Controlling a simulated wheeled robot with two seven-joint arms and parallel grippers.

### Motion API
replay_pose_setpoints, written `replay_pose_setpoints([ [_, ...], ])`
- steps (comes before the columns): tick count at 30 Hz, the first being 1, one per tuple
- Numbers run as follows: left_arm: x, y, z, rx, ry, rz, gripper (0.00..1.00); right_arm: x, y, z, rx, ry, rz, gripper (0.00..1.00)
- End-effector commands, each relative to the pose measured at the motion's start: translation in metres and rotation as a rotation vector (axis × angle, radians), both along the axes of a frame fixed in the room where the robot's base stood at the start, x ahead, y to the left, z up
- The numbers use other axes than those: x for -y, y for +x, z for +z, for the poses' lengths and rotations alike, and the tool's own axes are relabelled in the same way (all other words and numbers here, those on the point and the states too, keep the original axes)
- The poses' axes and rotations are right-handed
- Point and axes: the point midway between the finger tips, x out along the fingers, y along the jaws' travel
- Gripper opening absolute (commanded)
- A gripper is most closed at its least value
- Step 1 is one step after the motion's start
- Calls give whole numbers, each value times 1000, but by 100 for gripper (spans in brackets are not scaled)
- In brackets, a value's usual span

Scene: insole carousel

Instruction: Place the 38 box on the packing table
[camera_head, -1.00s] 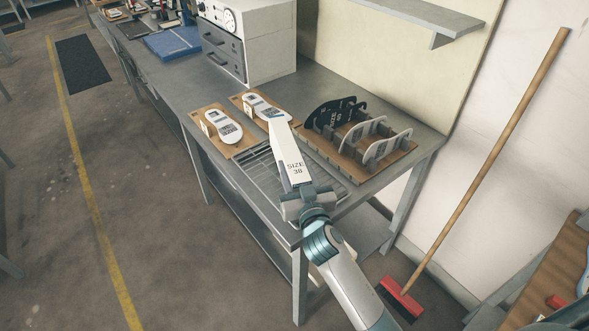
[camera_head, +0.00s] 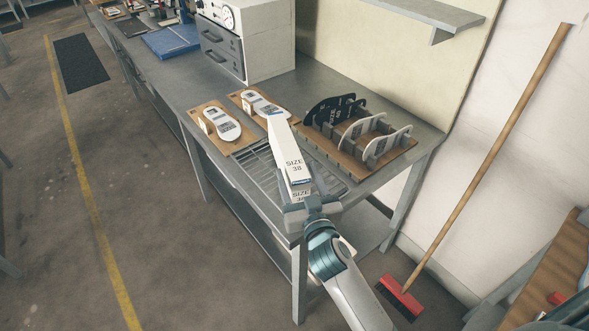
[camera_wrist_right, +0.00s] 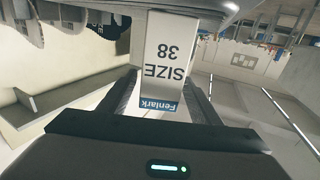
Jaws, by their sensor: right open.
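The 38 box (camera_head: 286,146) is a long white box labelled SIZE 38 on its top and near end. It lies at the wire rack (camera_head: 258,172) on the grey packing table (camera_head: 352,92); I cannot tell exactly what bears it. My right gripper (camera_head: 311,203) is open at the box's near end. In the right wrist view the box (camera_wrist_right: 165,55) stands between the two spread fingers of the gripper (camera_wrist_right: 163,92), with gaps beside it and a blue Fenlark strip at its near edge. My left gripper is not in view.
Two wooden boards with white insoles (camera_head: 228,130) lie to the left of and behind the box. A wooden stand (camera_head: 398,160) with black and white insole shapes is close on its right. A white and grey cabinet (camera_head: 250,45) stands behind. A broom (camera_head: 480,165) leans on the wall.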

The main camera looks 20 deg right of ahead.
Motion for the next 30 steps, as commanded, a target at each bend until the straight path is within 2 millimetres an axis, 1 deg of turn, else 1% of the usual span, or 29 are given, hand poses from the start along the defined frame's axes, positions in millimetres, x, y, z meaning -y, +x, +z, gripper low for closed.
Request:
replay_pose_setpoints([
  [1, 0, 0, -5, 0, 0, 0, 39, -1, -10, -4, -2, 2, 0, 58],
  [6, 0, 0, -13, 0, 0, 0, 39, -2, -41, -3, -1, 2, 0, 58],
  [12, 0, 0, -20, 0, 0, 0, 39, -3, -67, -2, -1, 1, 0, 58],
  [18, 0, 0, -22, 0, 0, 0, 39, -3, -78, 0, 0, -1, 0, 58],
  [30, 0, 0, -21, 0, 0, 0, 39, -3, -79, 0, 1, 0, 0, 58],
])
